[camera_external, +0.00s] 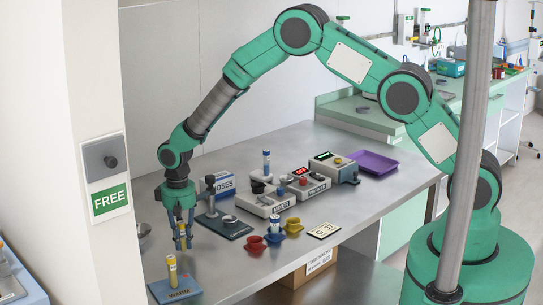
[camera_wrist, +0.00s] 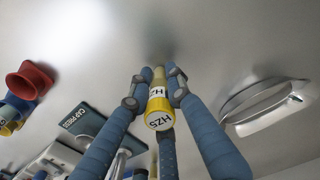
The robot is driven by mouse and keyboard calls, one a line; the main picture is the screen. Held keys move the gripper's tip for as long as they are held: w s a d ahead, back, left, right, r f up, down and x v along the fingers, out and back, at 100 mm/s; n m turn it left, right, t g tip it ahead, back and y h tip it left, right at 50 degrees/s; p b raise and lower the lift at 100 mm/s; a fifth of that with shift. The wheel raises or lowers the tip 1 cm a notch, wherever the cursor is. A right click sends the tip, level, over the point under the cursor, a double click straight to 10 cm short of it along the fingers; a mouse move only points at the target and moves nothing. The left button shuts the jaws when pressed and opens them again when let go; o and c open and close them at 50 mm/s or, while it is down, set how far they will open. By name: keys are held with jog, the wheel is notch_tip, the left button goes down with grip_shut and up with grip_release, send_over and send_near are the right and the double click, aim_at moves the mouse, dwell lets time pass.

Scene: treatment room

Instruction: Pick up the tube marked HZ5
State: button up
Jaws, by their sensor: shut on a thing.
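The tube marked HZ5 (camera_wrist: 158,112) has a yellow cap with black lettering and a white label band. It is between the fingers of my gripper (camera_wrist: 156,84) in the wrist view, which are shut on it. In the external view my gripper (camera_external: 181,222) points down over the front left of the steel table, with the yellowish tube (camera_external: 182,240) between its fingers. The fingers hide part of it. I cannot tell whether its lower end touches the table.
A blue WARM block (camera_external: 174,291) holding another tube (camera_external: 172,270) stands just in front. The CAP PRESS (camera_external: 222,227) is to the right, also in the wrist view (camera_wrist: 88,124). A metal bowl (camera_external: 143,233) is at left. Red (camera_external: 257,245) and yellow (camera_external: 293,225) cups stand further right.

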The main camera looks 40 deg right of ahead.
aim_at(180, 223)
jog(key=shift+r, duration=0.45)
notch_tip(180, 223, up, 2)
jog(key=shift+w+r, duration=0.1)
jog(key=shift+r, duration=0.1)
jog(key=s+d, duration=0.2)
jog(key=s, duration=0.3)
jog(key=s+d, duration=0.2)
jog(key=s, duration=0.3)
jog(key=s+d+r+p, duration=0.1)
jog(key=s+d, duration=0.1)
jog(key=s, duration=0.2)
jog(key=shift+s+d, duration=0.15)
jog(key=shift+s, duration=0.25)
